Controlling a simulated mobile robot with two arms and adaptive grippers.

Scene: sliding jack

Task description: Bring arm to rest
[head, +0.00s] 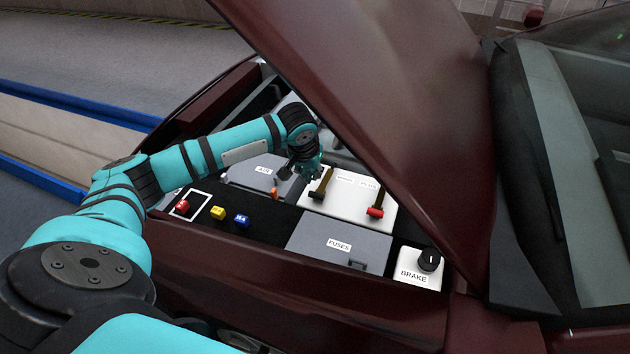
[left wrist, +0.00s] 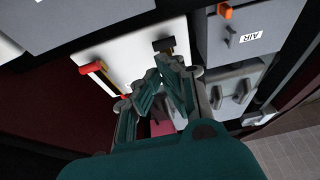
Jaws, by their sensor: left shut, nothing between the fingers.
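My left arm (head: 203,155) is teal and black and reaches from the lower left over the open engine bay. My left gripper (head: 304,168) is above the bay, by the edge of the white lever panel (head: 346,209). In the left wrist view its fingers (left wrist: 166,78) are shut with nothing between them. The black-tipped lever (head: 320,186) is close to the gripper in the head view. Whether they touch is unclear. The red-tipped lever (head: 376,204) is further right. My right gripper is out of view.
The raised dark red hood (head: 390,90) slants above my arm. Around the gripper are the grey AIR box (head: 258,176), the FUSES box (head: 330,246) and the BRAKE knob (head: 429,261). Red (head: 182,206), yellow (head: 218,212) and blue (head: 241,221) blocks sit at the left.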

